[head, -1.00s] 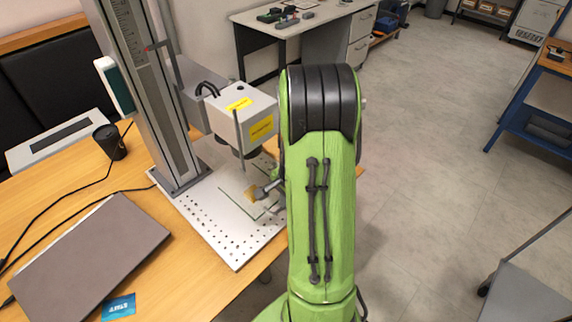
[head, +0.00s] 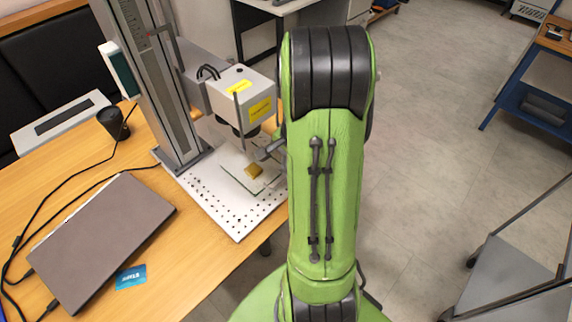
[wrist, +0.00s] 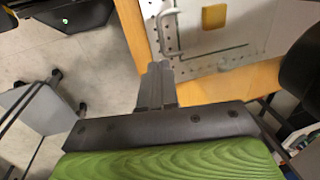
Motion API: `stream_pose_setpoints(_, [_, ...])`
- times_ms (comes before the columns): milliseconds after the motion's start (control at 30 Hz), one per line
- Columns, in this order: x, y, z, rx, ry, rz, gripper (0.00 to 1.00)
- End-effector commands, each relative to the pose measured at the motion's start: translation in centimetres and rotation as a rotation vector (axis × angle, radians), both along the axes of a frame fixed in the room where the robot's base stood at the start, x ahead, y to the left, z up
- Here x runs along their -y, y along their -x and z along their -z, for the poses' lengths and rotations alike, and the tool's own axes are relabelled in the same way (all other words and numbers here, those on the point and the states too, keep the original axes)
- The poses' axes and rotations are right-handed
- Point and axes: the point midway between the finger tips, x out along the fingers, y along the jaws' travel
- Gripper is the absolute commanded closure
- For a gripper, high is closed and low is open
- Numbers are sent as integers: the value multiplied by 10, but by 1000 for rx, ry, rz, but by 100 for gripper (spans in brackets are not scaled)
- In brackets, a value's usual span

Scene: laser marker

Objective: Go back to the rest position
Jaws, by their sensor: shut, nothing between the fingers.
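My gripper (head: 268,151) shows only in part at the left edge of my green arm in the head view. It is shut and empty, its fingers (wrist: 157,72) together in the wrist view. A small yellow-brown block (head: 254,171) lies on the plate of the laser marker (head: 245,100), under its head. The block also shows in the wrist view (wrist: 214,16), apart from the fingers. My arm hides the right side of the marker plate.
The marker's perforated base (head: 222,213) stands on the wooden table (head: 190,265). A closed laptop (head: 98,240), a blue card (head: 131,276) and a black cup (head: 113,122) are on the left. A grey cart (head: 512,280) stands at right. The floor between is clear.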

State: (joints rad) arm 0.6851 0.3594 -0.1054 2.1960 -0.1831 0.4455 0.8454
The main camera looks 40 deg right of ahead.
Motion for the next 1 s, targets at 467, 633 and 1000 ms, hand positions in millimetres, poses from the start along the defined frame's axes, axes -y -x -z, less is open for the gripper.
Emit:
stream_pose_setpoints(467, [0, 9, -54, 2, 1, 1, 100])
stream_pose_setpoints(633, [-3, 8, -58, 7, 8, -20, 100])
stream_pose_setpoints(1000, [-169, 54, -175, 161, 330, -1003, 100])
